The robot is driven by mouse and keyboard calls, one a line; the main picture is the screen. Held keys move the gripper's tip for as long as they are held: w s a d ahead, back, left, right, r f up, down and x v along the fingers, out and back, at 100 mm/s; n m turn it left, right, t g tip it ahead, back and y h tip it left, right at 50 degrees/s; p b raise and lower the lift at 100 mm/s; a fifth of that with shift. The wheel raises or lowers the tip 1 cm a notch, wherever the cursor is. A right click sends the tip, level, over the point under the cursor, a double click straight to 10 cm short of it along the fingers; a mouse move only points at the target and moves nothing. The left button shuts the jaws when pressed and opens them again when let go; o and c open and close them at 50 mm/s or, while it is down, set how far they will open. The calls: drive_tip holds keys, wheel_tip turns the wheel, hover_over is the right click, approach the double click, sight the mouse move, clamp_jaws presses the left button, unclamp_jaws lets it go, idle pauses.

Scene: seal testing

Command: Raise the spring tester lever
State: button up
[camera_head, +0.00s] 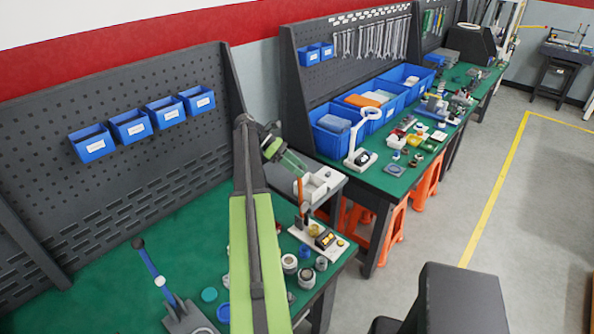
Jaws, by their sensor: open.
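A blue lever (152,268) with a dark knob leans up and left from a grey base (186,318) at the lower left of the green bench. I cannot tell for certain that this is the spring tester lever. My gripper (297,165) is at the upper middle, up and right of the blue lever and well apart from it. It points down and right, is open, and shows nothing held. A small device with a thin orange-brown upright (300,190) stands below it; whether they touch is unclear. My arm hides the middle of the bench.
Several metal cylinders (290,264) and a pale board with a dark unit (325,239) are at the bench's right end. A teal disc (209,295) lies near the blue lever. A perforated panel (110,170) backs the green bench (100,285), whose left middle is clear.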

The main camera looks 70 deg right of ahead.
wheel_tip(320, 180, up, 5)
drive_tip(key=p, duration=0.3)
drive_tip(key=shift+w+f+p, duration=0.1)
drive_tip(key=shift+f+p, duration=0.05)
drive_tip(key=shift+p, duration=0.2)
drive_tip(key=s+a+r+p, duration=0.1)
drive_tip(key=s+r+p, duration=0.1)
drive_tip(key=s, duration=0.3)
drive_tip(key=s+a+r+p, duration=0.1)
drive_tip(key=s+r+p, duration=0.2)
drive_tip(key=s, duration=0.3)
drive_tip(key=shift+s+a+r+p, duration=0.3)
drive_tip(key=shift+c, duration=0.4)
